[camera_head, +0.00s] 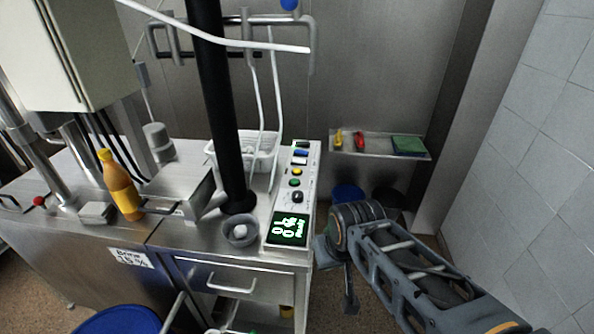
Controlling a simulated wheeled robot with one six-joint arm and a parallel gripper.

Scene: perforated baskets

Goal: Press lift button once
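A narrow control panel (309,180) runs along the right edge of the steel counter. It carries several controls in a row: a blue one (300,153), a yellow button (297,171), a green button (295,182) and a black knob (297,197). I cannot read which control is the lift button. My gripper (339,276) is low, just right of the display and apart from the buttons. Its fingers are partly hidden by my arm, so its opening is unclear.
A white perforated basket (262,151) stands behind a black column (225,110). An orange bottle (119,186) and a grey cup (240,231) stand on the counter. A wall shelf (375,143) holds small coloured items. Blue buckets (347,192) stand below it. A tiled wall bounds the right.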

